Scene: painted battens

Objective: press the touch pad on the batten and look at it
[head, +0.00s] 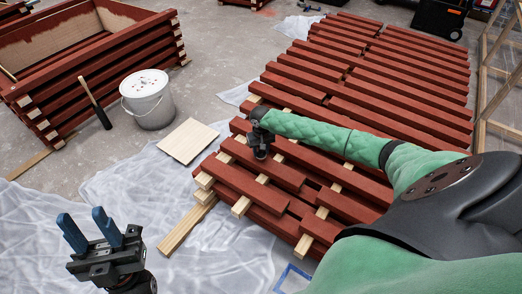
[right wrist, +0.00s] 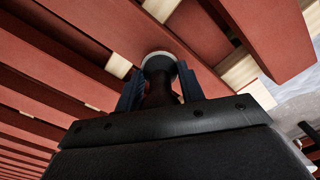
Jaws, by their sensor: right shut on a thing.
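My right gripper (head: 260,143) is low over the front part of the stack of red-painted battens (head: 279,174). In the right wrist view its blue fingers are closed on a dark-handled touch pad (right wrist: 158,64) with a round grey head and a pale rim. The head meets or nearly meets a red batten (right wrist: 112,30); I cannot tell if it touches. The pad's face is hidden. My left gripper (head: 85,218) is open and empty, above the plastic sheet at the lower left.
A pale board (head: 188,140) lies left of the battens. Plastic sheeting (head: 130,196) covers the floor. Bare wood spacers (head: 186,228) stick out from the stack.

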